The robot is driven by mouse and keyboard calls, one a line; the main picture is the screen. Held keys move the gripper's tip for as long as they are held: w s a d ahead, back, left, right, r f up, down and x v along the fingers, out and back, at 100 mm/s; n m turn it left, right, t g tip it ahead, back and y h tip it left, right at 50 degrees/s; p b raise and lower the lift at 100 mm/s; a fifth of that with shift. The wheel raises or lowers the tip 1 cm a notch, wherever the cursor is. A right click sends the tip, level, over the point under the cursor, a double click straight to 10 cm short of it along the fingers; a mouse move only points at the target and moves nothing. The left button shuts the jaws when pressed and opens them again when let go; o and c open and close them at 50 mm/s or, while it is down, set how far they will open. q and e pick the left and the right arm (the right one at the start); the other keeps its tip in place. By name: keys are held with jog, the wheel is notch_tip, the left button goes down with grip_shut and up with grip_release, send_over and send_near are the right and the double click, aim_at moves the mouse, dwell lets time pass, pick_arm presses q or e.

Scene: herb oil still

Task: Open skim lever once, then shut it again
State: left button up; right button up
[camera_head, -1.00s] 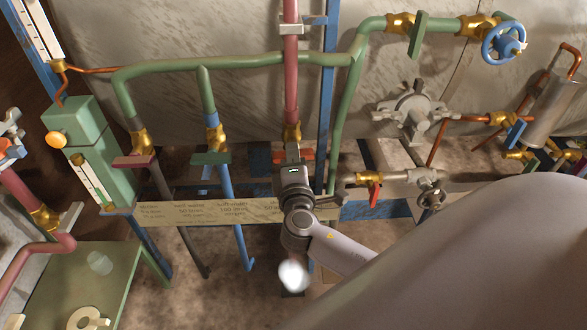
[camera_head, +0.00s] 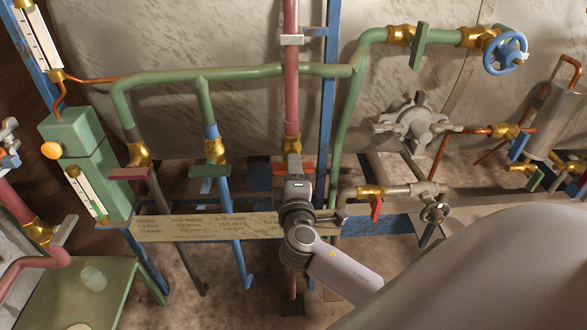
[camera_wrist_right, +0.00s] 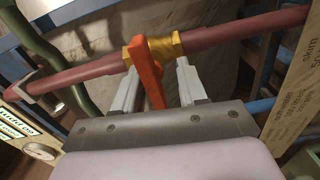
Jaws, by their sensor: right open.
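An orange-red lever (camera_head: 308,167) sits below a brass valve (camera_head: 291,145) on the red vertical pipe (camera_head: 291,80). In the right wrist view the lever (camera_wrist_right: 150,75) stands between the two pale fingers of my right gripper (camera_wrist_right: 157,74), with the brass fitting (camera_wrist_right: 165,46) just beyond. The fingers are apart, one on each side of the lever. In the head view my right gripper (camera_head: 294,166) covers part of the lever. I cannot tell whether a finger touches it. My left gripper is not in view.
A dark red lever (camera_head: 133,173) and a green lever (camera_head: 209,171) are on pipes to the left. A red-handled tap (camera_head: 376,208) is close on the right. A lettered sign board (camera_head: 180,227) runs below. A blue handwheel (camera_head: 505,54) is at upper right.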

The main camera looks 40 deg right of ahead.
jog(key=shift+w+d+r, duration=0.1)
jog(key=shift+d+r, duration=0.05)
jog(key=shift+r, duration=0.6)
jog(key=shift+f+v, duration=0.2)
jog(key=shift+v, duration=0.7)
jog(key=shift+f+v, duration=0.2)
jog(key=shift+v, duration=0.7)
